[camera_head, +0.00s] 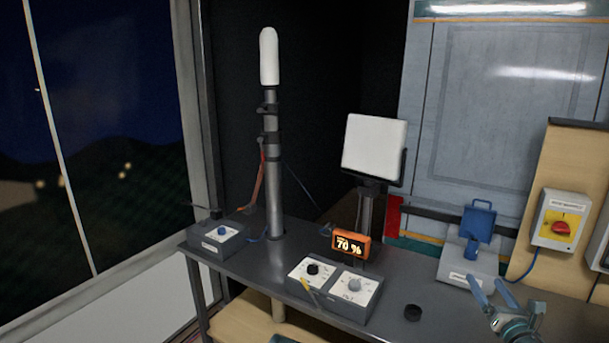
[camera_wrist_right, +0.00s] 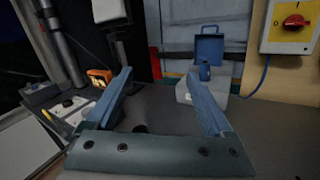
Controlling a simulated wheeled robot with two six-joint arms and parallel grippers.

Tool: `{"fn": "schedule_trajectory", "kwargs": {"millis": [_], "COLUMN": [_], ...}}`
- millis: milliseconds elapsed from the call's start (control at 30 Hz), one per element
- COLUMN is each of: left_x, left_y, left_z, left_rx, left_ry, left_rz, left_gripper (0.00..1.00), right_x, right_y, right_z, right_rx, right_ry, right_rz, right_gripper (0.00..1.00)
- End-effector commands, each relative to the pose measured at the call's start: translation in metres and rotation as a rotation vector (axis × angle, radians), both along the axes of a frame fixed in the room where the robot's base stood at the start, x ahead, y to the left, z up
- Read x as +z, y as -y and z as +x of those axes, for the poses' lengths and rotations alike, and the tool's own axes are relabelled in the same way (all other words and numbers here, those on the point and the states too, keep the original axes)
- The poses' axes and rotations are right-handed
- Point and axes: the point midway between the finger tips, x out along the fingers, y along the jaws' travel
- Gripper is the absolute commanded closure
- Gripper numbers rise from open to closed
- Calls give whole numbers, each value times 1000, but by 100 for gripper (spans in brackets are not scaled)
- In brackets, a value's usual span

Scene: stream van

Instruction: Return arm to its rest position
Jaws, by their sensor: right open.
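My right gripper (camera_head: 493,290) is at the lower right of the head view, above the dark grey bench top (camera_head: 405,285). Its two blue fingers are spread and nothing shows between them. In the right wrist view the open fingers (camera_wrist_right: 165,95) point toward the back of the bench. A grey box with a raised blue cover (camera_head: 479,222) stands just beyond the gripper; it also shows past the fingertips in the wrist view (camera_wrist_right: 208,50). They look apart. My left gripper does not show.
A two-dial control box (camera_head: 335,288), an orange display reading 70 % (camera_head: 350,246) and a black knob (camera_head: 412,313) are on the bench. A mast with a white top (camera_head: 269,57) and a white panel (camera_head: 374,148) rise behind. A red switch on yellow (camera_head: 563,228) is at right.

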Motion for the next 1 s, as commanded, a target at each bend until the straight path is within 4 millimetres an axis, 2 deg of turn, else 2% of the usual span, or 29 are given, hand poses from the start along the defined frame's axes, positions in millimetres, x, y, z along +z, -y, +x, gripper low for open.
{"fn": "schedule_trajectory", "kwargs": {"millis": [233, 367, 467, 567, 667, 767, 900, 1000], "left_x": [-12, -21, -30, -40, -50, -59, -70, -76], "left_y": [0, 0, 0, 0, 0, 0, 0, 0], "left_z": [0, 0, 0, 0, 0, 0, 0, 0], "left_rx": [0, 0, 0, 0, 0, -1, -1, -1], "left_ry": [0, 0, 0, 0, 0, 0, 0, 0], "left_rz": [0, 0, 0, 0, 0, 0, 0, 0], "left_gripper": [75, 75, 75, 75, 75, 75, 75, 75], "right_x": [-6, -18, -42, -81, -128, -180, -244, -275], "right_y": [-9, -17, -31, -55, -90, -137, -208, -254], "right_z": [23, 36, 46, 51, 48, 36, 1, -30], "right_rx": [-106, -186, -273, -392, -536, -710, -990, -1185], "right_ry": [61, 93, 106, 95, 54, -15, -132, -210], "right_rz": [284, 517, 773, 1070, 1353, 1602, 1844, 1934], "right_gripper": [14, 14, 14, 14, 14, 14, 14, 14]}}
